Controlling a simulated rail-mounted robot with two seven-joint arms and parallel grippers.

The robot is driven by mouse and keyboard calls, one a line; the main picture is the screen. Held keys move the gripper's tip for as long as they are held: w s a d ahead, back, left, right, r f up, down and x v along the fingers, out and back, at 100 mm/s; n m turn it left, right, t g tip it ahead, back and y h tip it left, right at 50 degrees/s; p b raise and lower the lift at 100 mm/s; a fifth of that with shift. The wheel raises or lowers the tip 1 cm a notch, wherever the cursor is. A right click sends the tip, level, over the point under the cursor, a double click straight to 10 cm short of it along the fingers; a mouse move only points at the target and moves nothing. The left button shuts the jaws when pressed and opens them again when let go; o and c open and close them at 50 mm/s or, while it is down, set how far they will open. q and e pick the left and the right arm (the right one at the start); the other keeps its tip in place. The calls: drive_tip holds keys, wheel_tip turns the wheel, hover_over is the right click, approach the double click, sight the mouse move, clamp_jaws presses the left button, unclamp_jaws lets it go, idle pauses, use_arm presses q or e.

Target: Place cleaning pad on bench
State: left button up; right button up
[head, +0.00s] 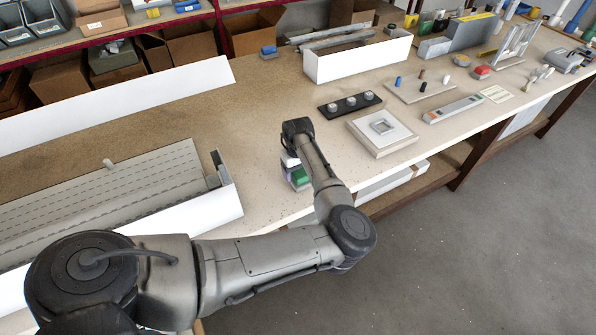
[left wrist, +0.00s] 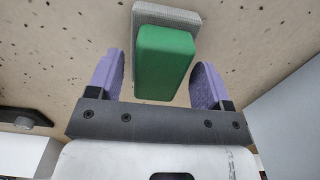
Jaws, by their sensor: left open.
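The cleaning pad (head: 300,176), a green block on a grey base, is on the bench (head: 262,118) near its front edge. In the left wrist view the pad (left wrist: 165,62) lies between and just beyond the two purple fingers. My left gripper (left wrist: 158,78) is open, with a gap on each side of the pad. In the head view my left gripper (head: 290,160) is right at the pad and its wrist partly hides it. My right gripper is not in view.
A white tray with grey profiles (head: 225,200) lies to the left. A black strip with several round knobs (head: 350,104) and a pale square block (head: 382,134) lie to the right. A white box (head: 355,66) stands behind. Bare bench lies left of the gripper.

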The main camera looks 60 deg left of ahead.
use_arm(q)
wheel_tip(320, 180, up, 11)
drive_tip(key=p, duration=0.2)
drive_tip(key=s+a+m+y, duration=0.3)
drive_tip(key=s+a+y, duration=0.1)
drive_tip(key=s+y, duration=0.25)
drive_tip(key=s+d+f+m+t, duration=0.2)
drive_tip(key=d+f+m, duration=0.15)
drive_tip(key=d, duration=0.25)
drive_tip(key=s+d+f+m+t+h, duration=0.1)
drive_tip(key=d+f+m, duration=0.25)
drive_tip(key=d, duration=0.25)
drive_tip(key=s+d+f+m+t, duration=0.2)
drive_tip(key=d+f+m, duration=0.15)
drive_tip(key=d, duration=0.25)
drive_tip(key=s+d+f+m+h, duration=0.2)
drive_tip(key=s+d+m, duration=0.1)
drive_tip(key=s+d, duration=0.3)
drive_tip(key=s+d+f+m+g+h, duration=0.1)
drive_tip(key=s+d+f+m+h, duration=0.1)
drive_tip(key=s+d, duration=0.4)
drive_tip(key=d+m+h, duration=0.1)
drive_tip(key=d, duration=0.3)
drive_tip(key=shift+s+h, duration=0.15)
drive_tip(key=shift+h, duration=0.2)
drive_tip(key=shift+c, duration=0.4)
